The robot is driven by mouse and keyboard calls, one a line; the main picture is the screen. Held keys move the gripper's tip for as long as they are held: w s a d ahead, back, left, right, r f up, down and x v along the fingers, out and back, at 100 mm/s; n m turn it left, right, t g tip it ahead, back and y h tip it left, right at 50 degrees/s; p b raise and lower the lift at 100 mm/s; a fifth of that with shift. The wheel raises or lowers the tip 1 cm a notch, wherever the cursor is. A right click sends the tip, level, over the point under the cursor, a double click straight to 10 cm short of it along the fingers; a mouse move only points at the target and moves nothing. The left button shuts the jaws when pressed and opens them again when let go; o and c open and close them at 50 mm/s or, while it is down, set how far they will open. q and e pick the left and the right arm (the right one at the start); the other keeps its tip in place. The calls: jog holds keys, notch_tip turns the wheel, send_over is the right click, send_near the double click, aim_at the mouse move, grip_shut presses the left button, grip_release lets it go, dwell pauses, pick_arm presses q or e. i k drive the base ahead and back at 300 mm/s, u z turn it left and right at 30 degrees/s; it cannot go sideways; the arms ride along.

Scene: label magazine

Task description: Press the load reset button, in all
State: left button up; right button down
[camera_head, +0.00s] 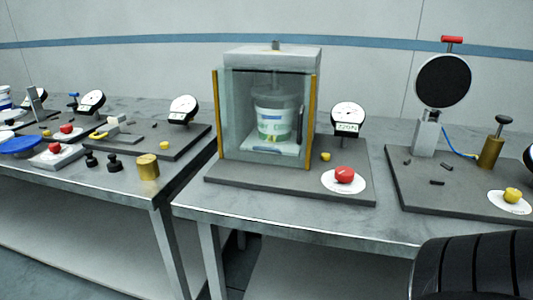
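A red button (345,174) sits on a white round plate on the grey base (285,182) of the glass-fronted cabinet. A small yellow button (326,156) is just behind it. Another yellow button (512,195) sits on a white plate at the right station. Two more red buttons (55,148) (66,129) are on the left table. The lettering on the plates is too small to read, so I cannot tell which is the load reset button. Neither gripper is in view. A dark ribbed part, likely of my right arm, fills the bottom right corner.
The cabinet (316,120) holds a white tub (272,125) on a small platform. A dial gauge (347,116) stands beside it. The right station base (415,185) carries a large black disc (443,82) and a brass cylinder (490,152). A gap separates the two tables.

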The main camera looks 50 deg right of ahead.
aim_at(325, 157)
jog(key=k, duration=0.35)
jog(key=z, duration=1)
